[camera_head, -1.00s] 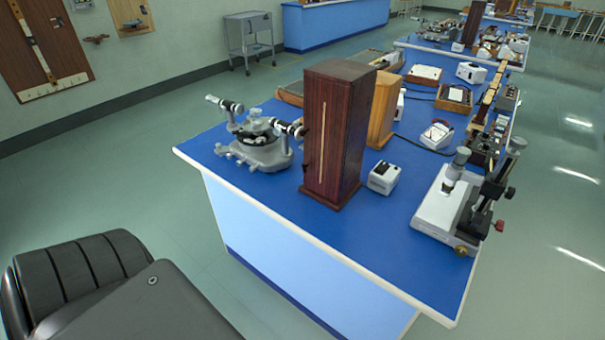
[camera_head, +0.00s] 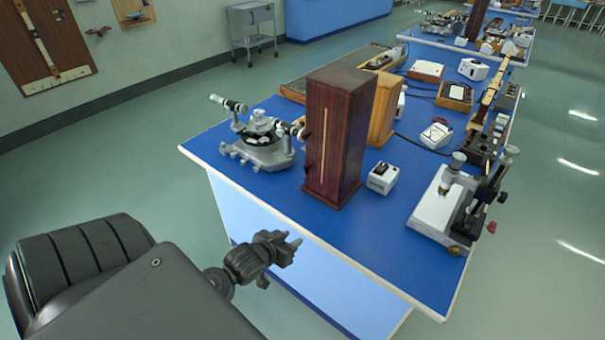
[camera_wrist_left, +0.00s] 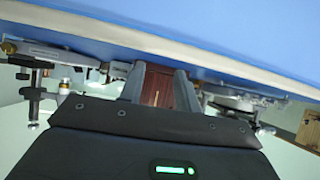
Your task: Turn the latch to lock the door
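The tall dark red-brown wooden cabinet (camera_head: 344,125) stands upright on the blue bench, with a pale vertical strip on its front. A small dark knob-like part (camera_head: 306,166) shows at its left edge; I cannot tell if this is the latch, or how it is turned. My left gripper (camera_head: 291,248) is in front of the bench's near edge, lower than the cabinet and apart from it. In the left wrist view its two fingers (camera_wrist_left: 159,90) are spread, with nothing held, and the cabinet (camera_wrist_left: 156,85) shows between them. My right gripper is out of view.
A grey spectrometer (camera_head: 260,143) stands left of the cabinet, its eyepiece tube close to the cabinet's left side. A small white box (camera_head: 382,178) and a microscope-like instrument (camera_head: 445,205) stand to the right. The bench top (camera_head: 345,240) in front of the cabinet is clear.

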